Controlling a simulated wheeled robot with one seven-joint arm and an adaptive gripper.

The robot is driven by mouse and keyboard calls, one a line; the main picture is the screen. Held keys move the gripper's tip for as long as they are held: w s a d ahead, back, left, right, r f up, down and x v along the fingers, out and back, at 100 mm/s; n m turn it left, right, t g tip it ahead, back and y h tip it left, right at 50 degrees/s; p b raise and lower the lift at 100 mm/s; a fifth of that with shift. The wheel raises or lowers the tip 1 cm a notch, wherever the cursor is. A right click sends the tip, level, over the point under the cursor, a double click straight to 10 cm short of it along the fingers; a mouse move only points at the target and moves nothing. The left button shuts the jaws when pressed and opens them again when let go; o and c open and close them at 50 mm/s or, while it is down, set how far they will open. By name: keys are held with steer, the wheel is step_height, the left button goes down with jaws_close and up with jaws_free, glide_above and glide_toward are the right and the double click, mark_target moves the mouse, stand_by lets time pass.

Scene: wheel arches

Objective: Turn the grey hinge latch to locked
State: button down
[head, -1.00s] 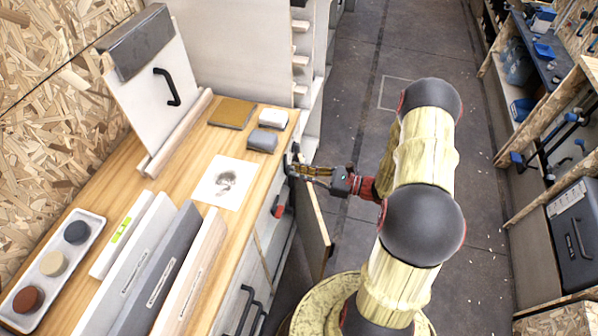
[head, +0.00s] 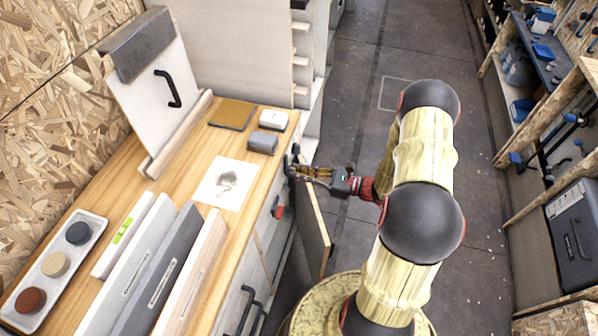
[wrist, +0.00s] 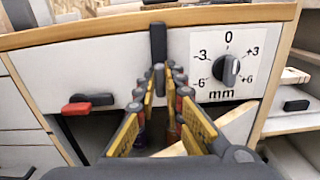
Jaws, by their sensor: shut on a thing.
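The hinge latch (wrist: 158,42) shows in the wrist view as a dark grey bar standing upright on the white cabinet front, just below the wooden top edge. My gripper (wrist: 168,72) reaches straight at it and is shut on its lower part. The fingertips hide the lower end of the bar. In the head view my gripper (head: 294,170) is at the cabinet's front face, and the latch is mostly hidden there by the fingers and the bench edge.
A dial knob (wrist: 230,70) marked in mm sits right of the latch. A red-tipped black handle (wrist: 88,103) is to the left. An open wooden door panel (head: 314,232) stands below my gripper. The wooden benchtop (head: 262,178) holds several things; the floor to the right is clear.

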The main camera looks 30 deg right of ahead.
steer(key=shift+w+d+f+m+p, duration=0.1)
steer(key=shift+f+m+p, duration=0.05)
steer(key=shift+m+p, duration=3.6)
steer(key=shift+w+d+f+m+p, duration=0.1)
steer(key=shift+m+p, duration=2.45)
steer(key=shift+m, duration=2.4)
steer(key=c, duration=1.9)
jaws_free()
steer(key=shift+s, duration=0.1)
